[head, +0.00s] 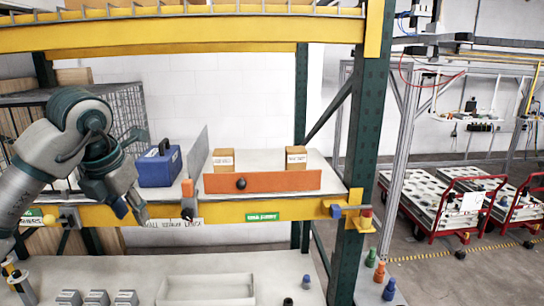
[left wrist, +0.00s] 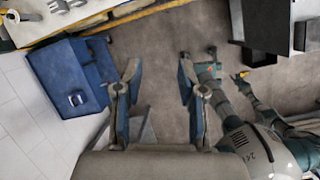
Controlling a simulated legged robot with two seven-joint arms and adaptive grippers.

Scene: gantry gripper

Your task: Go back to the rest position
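My left arm comes in from the left in the head view, with its gripper (head: 130,208) hanging in front of the shelf's yellow front beam. In the left wrist view the two fingers of this gripper (left wrist: 158,88) stand well apart with nothing between them; the gripper is open and empty. In the head view it is left of the orange block and a little below and in front of the blue case (head: 158,166).
The shelf (head: 262,160) carries an orange panel (head: 285,181) and two small cartons (head: 223,160) (head: 296,157). A green upright (head: 362,120) stands right of it. A lower table (head: 130,268) holds a white tray (head: 206,303) and grey blocks. Red carts (head: 440,237) stand on open floor at right.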

